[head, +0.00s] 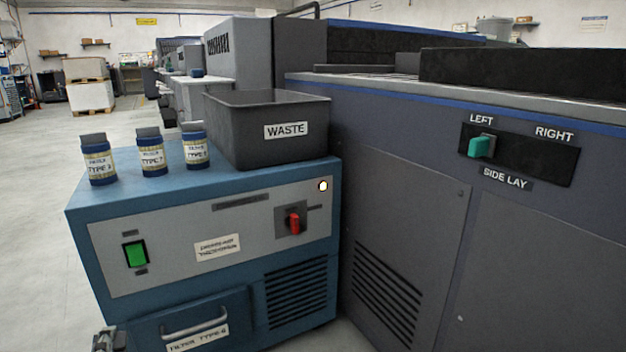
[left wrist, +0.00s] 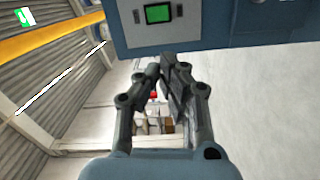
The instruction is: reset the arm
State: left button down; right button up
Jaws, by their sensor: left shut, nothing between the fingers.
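My left gripper (head: 109,340) shows only at the bottom edge of the head view, low and left of the blue cabinet's drawer. In the left wrist view my left gripper (left wrist: 162,78) has its fingers together with nothing held between them. It is apart from the blue cabinet (head: 75,225), whose lower edge and green switch (left wrist: 158,13) lie beyond the fingers. My right gripper is in neither view.
On the cabinet stand three blue jars (head: 98,160) and a black WASTE bin (head: 230,145). Its front has a green switch (head: 135,254), a red knob (head: 293,222) and a drawer handle (head: 195,325). A grey machine (head: 400,200) with a teal side lay lever (head: 481,146) stands right. Floor at left is clear.

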pick_arm(q)
jog(key=s+d+f+m+g+h, duration=0.1)
jog(key=s+d+m+g+h, duration=0.3)
jog(key=s+d+m+h, duration=0.8)
jog(key=s+a+f+m+g+y, duration=0.35)
jog(key=s+a+m+g, duration=0.4)
jog(key=m, duration=0.25)
jog(key=s+a+f+g+y+p, duration=0.1)
jog(key=s+a+f+g+p, duration=0.1)
jog(key=s+f+p, duration=0.8)
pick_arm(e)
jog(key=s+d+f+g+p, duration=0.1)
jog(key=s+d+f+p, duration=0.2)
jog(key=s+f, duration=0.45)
pick_arm(q)
jog(key=s+a+g+p, duration=0.2)
jog(key=s+p, duration=1)
jog(key=s, duration=0.2)
jog(key=shift+s+a+f+y, duration=0.25)
jog(key=shift+s+a+y, duration=0.05)
jog(key=shift+s+y, duration=0.05)
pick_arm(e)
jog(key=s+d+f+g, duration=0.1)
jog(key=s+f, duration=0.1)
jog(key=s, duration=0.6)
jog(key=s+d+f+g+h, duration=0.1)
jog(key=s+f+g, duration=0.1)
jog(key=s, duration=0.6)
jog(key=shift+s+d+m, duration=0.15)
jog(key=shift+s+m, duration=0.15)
